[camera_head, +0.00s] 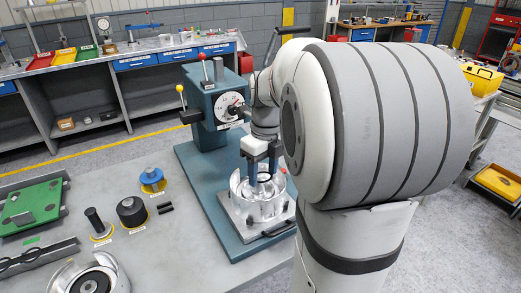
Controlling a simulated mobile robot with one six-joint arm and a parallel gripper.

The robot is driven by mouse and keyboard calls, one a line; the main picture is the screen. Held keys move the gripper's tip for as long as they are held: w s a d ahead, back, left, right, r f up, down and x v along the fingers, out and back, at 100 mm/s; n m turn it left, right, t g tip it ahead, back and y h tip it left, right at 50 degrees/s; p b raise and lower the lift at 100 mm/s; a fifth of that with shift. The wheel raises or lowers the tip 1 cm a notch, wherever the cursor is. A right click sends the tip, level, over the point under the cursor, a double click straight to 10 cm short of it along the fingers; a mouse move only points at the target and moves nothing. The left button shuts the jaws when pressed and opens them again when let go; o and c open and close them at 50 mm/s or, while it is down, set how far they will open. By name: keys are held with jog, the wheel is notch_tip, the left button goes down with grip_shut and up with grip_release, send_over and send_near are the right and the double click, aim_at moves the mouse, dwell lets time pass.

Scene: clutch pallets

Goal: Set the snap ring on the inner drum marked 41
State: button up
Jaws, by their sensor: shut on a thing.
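My gripper (264,181) points down over a silvery metal drum assembly (263,208) on the press bed. Its two blue fingers reach to the drum's open top, one on each side of a small round part at the centre. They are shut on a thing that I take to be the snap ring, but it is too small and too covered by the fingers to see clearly. The drum stands upright on a square metal plate (236,222) on the blue-green base. I cannot read the number 41 on it. My own arm hides the area to the right.
The press head (211,103) with levers and a gauge stands just behind my gripper. On the grey table are a blue-topped part (152,180), a black cylinder (132,211), a black peg (97,222), a green tray (33,204) and another metal drum (92,279).

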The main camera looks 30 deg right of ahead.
jog(key=w+d+r+t+p, duration=0.2)
jog(key=w+p, duration=0.3)
jog(key=p, duration=0.2)
jog(key=shift+w+f+b, duration=0.15)
jog(key=shift+f+b, duration=0.65)
jog(key=shift+f, duration=0.5)
jog(key=shift+w+f+b, duration=0.2)
jog(key=shift+f+b, duration=0.6)
jog(key=shift+f, duration=0.55)
jog(key=shift+w+f+b, duration=0.15)
jog(key=shift+f+b, duration=0.65)
jog(key=shift+f, duration=0.5)
jog(key=shift+r+p, duration=0.1)
jog(key=shift+p, duration=0.2)
jog(key=o, duration=1.1)
